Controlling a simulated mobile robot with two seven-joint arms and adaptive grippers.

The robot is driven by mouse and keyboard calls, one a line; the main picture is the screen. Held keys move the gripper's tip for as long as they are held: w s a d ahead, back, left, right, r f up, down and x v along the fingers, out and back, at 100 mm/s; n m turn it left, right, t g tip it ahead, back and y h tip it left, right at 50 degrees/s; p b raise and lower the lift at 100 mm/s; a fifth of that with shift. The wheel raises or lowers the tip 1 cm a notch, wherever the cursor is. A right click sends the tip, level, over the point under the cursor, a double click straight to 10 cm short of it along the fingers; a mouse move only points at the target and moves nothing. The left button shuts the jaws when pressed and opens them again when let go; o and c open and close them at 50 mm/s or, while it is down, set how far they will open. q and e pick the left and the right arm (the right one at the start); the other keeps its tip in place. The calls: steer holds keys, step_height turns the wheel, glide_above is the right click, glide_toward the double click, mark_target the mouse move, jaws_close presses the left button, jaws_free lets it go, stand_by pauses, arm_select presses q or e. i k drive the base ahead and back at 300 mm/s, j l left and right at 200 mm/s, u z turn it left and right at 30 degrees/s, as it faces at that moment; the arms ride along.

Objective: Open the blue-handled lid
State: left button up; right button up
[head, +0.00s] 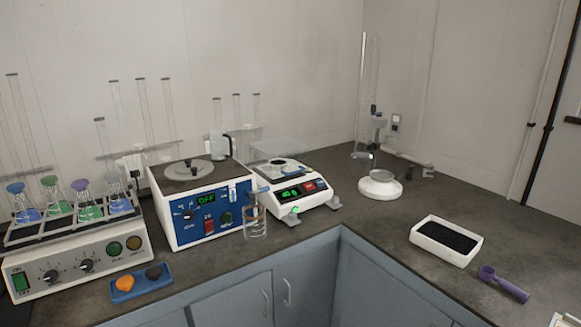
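A round grey lid (200,173) with a small dark knob lies on the blue-and-white heating unit (182,215), whose display reads OFF. The lid looks flat and in place. I cannot make out a blue handle on it. A clear cover (280,149) stands above the balance. Neither of my grippers is in view.
At left a shaker (76,262) holds several stoppered flasks. A blue tray (141,282) sits in front. A glass beaker (256,224), white round stand (380,186), white tray of black material (447,241) and purple scoop (505,285) stand on the counter. The counter's middle right is clear.

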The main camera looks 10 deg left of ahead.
mark_target(303, 169)
steer(key=i+j+z, duration=0.25)
steer(key=i, duration=0.2)
steer(key=i+j+z, duration=0.3)
steer(key=i, duration=0.2)
